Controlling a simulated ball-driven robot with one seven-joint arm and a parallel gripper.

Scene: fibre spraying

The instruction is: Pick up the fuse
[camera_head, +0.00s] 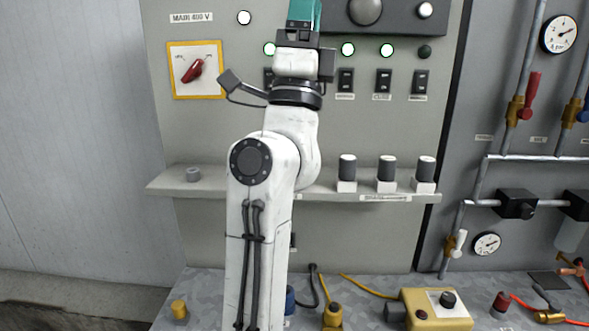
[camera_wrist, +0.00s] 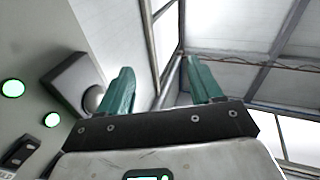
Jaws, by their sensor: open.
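Three dark grey cylinders in white bases, which look like fuses, stand upright in a row on the right part of the grey shelf: a left one (camera_head: 347,165), a middle one (camera_head: 386,165) and a right one (camera_head: 426,167). I cannot tell which is the task's fuse. My gripper (camera_head: 303,12) is at the top edge of the head view, well above the shelf and left of these cylinders. In the wrist view its two teal fingers (camera_wrist: 158,66) point up, apart, with nothing between them. No fuse shows in the wrist view.
Below is a bench with a yellow box (camera_head: 437,309) and cables. Pipes and gauges (camera_head: 559,34) stand at right.

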